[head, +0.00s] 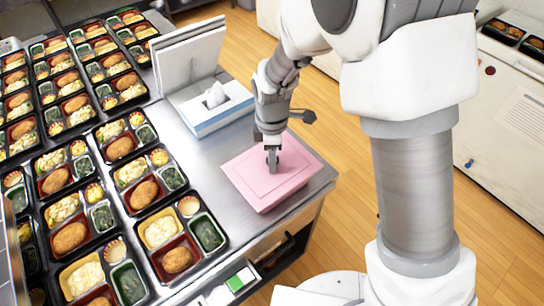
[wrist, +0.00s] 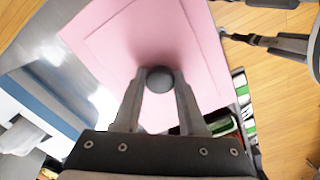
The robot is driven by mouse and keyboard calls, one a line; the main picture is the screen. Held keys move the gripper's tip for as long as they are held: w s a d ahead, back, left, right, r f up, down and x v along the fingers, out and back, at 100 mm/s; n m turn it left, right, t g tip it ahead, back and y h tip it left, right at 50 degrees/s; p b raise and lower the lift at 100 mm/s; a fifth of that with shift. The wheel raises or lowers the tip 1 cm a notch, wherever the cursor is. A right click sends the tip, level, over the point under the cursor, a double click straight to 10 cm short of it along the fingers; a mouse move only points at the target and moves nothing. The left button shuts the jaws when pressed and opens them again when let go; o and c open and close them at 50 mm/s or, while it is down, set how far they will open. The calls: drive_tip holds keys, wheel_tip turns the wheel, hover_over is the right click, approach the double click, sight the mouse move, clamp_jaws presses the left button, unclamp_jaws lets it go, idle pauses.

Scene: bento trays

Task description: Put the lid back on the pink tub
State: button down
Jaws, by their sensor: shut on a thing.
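The pink lid (head: 297,163) is a flat, square panel at the right front of the steel counter. It covers the pink tub (head: 290,194), of which only a thin strip of side wall shows below the lid's edge. In the wrist view the lid (wrist: 205,50) fills the upper middle, with a round dark grey knob (wrist: 159,80). My gripper (head: 272,166) points straight down over the lid's middle. Its fingers (wrist: 159,88) are shut on the knob from both sides. I cannot tell whether the lid rests fully on the rim or sits slightly above it.
A tissue box (head: 213,105) stands behind the tub, with a white upright panel (head: 190,55) behind it. Several filled bento trays (head: 152,192) cover the counter's left side. The counter's right edge (head: 322,190) is close to the tub. Bare steel lies left of the tub.

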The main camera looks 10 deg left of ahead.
unclamp_jaws()
idle(0.5)
drive_tip(key=shift+r, duration=0.1)
drive_tip(key=shift+r+p, duration=2.4)
drive_tip(key=shift+r, duration=1)
clamp_jaws()
